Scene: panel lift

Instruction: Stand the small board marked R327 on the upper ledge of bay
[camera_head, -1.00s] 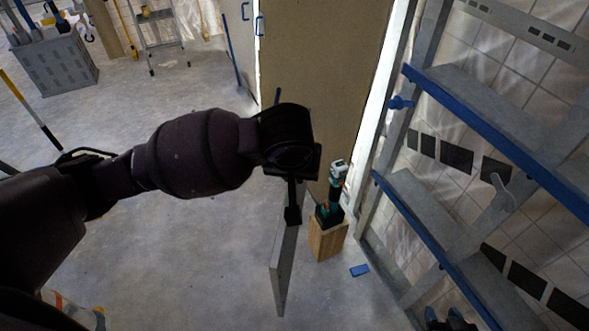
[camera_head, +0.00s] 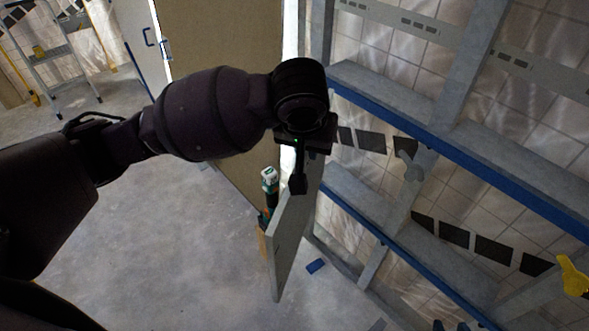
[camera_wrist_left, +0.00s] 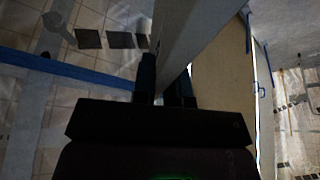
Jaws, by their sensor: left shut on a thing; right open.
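My left gripper (camera_head: 299,183) is shut on a thin grey board (camera_head: 288,236), which hangs upright below it, seen nearly edge-on. The board also shows in the left wrist view (camera_wrist_left: 188,32) between the fingers (camera_wrist_left: 166,85). I cannot read any marking on it. A grey rack with blue-edged ledges stands at the right. Its upper ledge (camera_head: 400,97) is level with or behind the gripper in the picture, and its lower ledge (camera_head: 400,235) runs to the right of the board. The board looks apart from both. My right gripper is not in view.
A wooden block with a teal and black tool (camera_head: 268,190) stands behind the board, partly hidden. A blue piece (camera_head: 316,266) lies on the floor. A yellow clamp-like thing (camera_head: 573,276) is at the right edge. A brown panel (camera_head: 225,75) stands behind. Floor at left is clear.

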